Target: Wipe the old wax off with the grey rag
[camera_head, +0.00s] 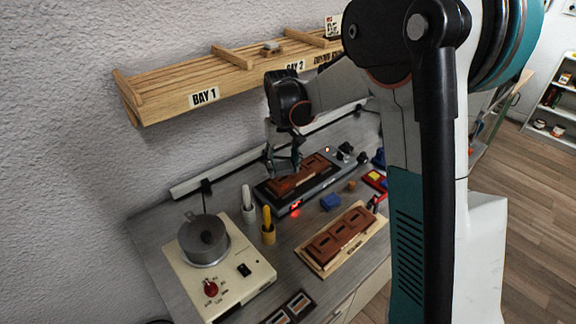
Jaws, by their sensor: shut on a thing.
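My gripper (284,170) points down over the left end of a brown panel (312,172), which lies on a long dark device. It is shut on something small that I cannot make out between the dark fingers. I cannot tell whether this is the grey rag or whether it touches the panel. No grey rag shows clearly elsewhere. Old wax is too small to make out. A second brown panel (341,232) with recesses lies on a pale wooden board (309,259) nearer the front.
A beige hotplate (246,279) with a grey pot (203,240) stands at left. A white holder (248,208) and a yellow-handled tool in a cup (268,236) stand beside it. A blue block (330,202) lies between the panels. A wooden shelf (170,101) hangs above.

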